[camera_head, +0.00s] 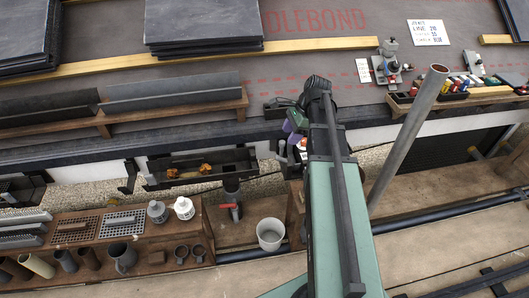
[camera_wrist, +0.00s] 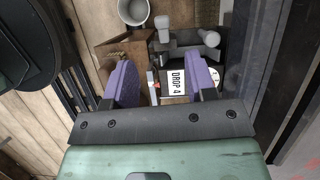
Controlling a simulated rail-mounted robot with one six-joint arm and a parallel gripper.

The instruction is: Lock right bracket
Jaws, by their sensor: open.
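My gripper (camera_wrist: 160,78) is open, with its two purple fingers spread apart in the wrist view. Between and beyond the fingers is a grey fitting (camera_wrist: 188,42) with rounded, pipe-like ends. A white label reading "DROP 4" (camera_wrist: 176,82) and a small orange-red part (camera_wrist: 153,78) show between the fingers. I cannot tell whether this fitting is the right bracket or whether the fingers touch it. In the head view my gripper (camera_head: 293,132) is at the eave edge, right of a short black gutter piece (camera_head: 205,168); my arm hides part of the spot.
A white bucket (camera_head: 270,234) stands on the boards below; it also shows in the wrist view (camera_wrist: 133,11). A grey pole (camera_head: 408,135) rises right of my arm. Slate stacks (camera_head: 203,22) lie on the roof. A shelf with bottles (camera_head: 183,208) is lower left.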

